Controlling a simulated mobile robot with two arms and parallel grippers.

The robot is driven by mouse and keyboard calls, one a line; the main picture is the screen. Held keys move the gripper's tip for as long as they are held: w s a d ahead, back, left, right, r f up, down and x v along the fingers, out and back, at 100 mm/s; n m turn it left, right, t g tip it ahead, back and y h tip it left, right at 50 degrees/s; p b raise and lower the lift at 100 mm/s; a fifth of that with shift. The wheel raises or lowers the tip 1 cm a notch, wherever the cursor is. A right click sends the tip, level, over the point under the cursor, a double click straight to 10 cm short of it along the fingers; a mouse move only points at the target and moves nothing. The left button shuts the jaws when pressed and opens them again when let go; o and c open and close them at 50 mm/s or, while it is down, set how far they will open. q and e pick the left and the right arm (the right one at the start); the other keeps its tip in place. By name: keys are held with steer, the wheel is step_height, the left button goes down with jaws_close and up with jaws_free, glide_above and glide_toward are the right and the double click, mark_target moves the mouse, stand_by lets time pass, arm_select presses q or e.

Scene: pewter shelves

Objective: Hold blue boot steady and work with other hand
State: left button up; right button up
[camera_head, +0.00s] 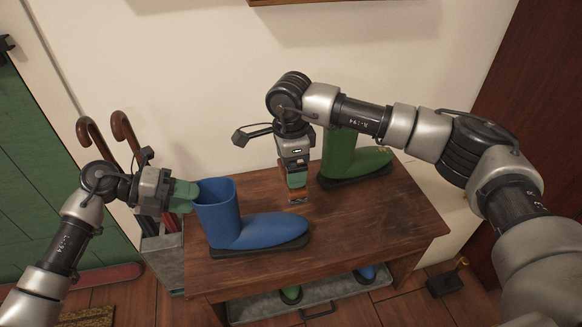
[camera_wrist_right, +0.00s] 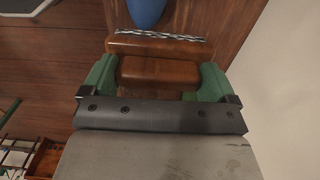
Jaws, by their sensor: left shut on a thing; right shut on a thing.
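The blue boot (camera_head: 245,225) stands upright on the wooden bench, toe to the right. My left gripper (camera_head: 187,196) is shut on the boot's shaft at its upper left edge. My right gripper (camera_head: 297,180) points down above the bench, behind the boot's toe. It is shut on a brown block-like thing (camera_head: 298,196), apparently a brush. In the right wrist view the brown brush (camera_wrist_right: 160,70) sits between the green fingers, with a black-and-white strip along its far edge. Part of the blue boot (camera_wrist_right: 147,12) shows beyond it, apart from the brush.
A green boot (camera_head: 355,165) stands at the back of the bench (camera_head: 375,220), behind my right arm. Canes (camera_head: 125,130) stand in a grey holder (camera_head: 163,260) at the left. A tray (camera_head: 320,300) with boots sits below the bench. The bench's right front is clear.

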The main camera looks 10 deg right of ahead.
arm_select(q)
steer(key=shift+s+f, duration=0.15)
steer(key=shift+f, duration=0.4)
steer(key=o, duration=0.7)
steer(key=shift+c, duration=0.2)
steer(key=o, duration=0.5)
steer(key=shift+r, duration=0.1)
steer(key=shift+c, duration=0.2)
arm_select(e)
steer(key=shift+w+f, duration=0.15)
arm_select(q)
steer(key=shift+r, duration=0.1)
steer(key=v, duration=1.2)
steer(key=shift+w, duration=0.2)
